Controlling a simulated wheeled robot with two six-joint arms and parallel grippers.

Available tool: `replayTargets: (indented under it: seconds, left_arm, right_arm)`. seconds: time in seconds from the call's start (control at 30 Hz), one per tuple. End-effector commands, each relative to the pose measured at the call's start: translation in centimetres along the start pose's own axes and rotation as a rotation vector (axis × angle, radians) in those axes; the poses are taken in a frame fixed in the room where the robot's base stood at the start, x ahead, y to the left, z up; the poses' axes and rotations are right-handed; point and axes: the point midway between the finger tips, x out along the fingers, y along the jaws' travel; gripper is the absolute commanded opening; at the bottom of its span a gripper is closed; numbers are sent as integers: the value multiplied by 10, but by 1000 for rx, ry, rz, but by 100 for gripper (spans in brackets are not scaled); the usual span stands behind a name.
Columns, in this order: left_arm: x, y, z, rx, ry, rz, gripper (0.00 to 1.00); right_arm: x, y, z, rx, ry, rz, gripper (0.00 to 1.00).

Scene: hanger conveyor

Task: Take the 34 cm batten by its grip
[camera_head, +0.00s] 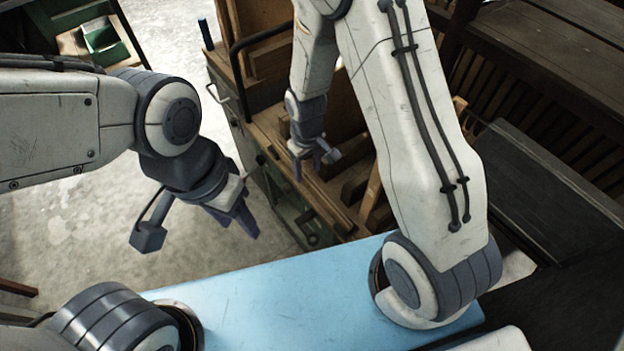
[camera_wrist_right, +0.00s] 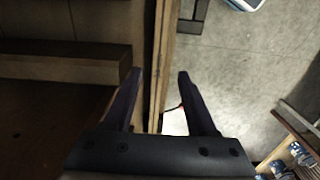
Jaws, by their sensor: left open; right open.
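My right gripper (camera_head: 308,170) is over the wooden cart, its fingers pointing down. In the right wrist view, its two dark fingers (camera_wrist_right: 158,78) are apart, with a thin wooden edge (camera_wrist_right: 160,45) seen between them; I see nothing held. A wooden bar (camera_wrist_right: 65,65) lies left of the fingers. Wooden pieces (camera_head: 358,187) stand in the cart to the right of the gripper. I cannot tell which piece is the 34 cm batten, nor make out its grip. My left gripper (camera_head: 240,218) is open and empty over the floor, left of the cart.
The wooden cart (camera_head: 318,205) has a dark handle rail at its left. A slatted wooden bench (camera_head: 545,50) stands at the right. A green bin (camera_head: 103,40) is on a table at the top left. Bare concrete floor (camera_head: 60,225) lies left of the cart.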

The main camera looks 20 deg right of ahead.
Motion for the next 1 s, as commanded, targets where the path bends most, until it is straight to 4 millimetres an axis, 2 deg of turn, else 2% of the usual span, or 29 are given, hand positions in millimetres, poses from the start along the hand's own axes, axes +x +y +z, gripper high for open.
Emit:
replayTargets:
  seconds: [0.17,0.43,0.73,0.77,0.9,1.0]
  left_arm:
    - [-2,0,0,0,0,0,50]
    - [-4,0,0,0,0,0,50]
    - [-4,0,0,0,0,0,50]
    - [-4,0,0,0,0,0,50]
    - [-4,0,0,0,0,0,50]
    - [-4,0,0,0,0,0,50]
  right_arm:
    - [13,0,-1,-2,-2,0,57]
    - [50,4,-1,-1,-3,-1,57]
    - [56,5,-1,1,1,0,57]
    - [56,5,-1,1,1,0,54]
    - [56,6,-1,2,0,0,0]
    - [56,6,-1,2,0,0,0]
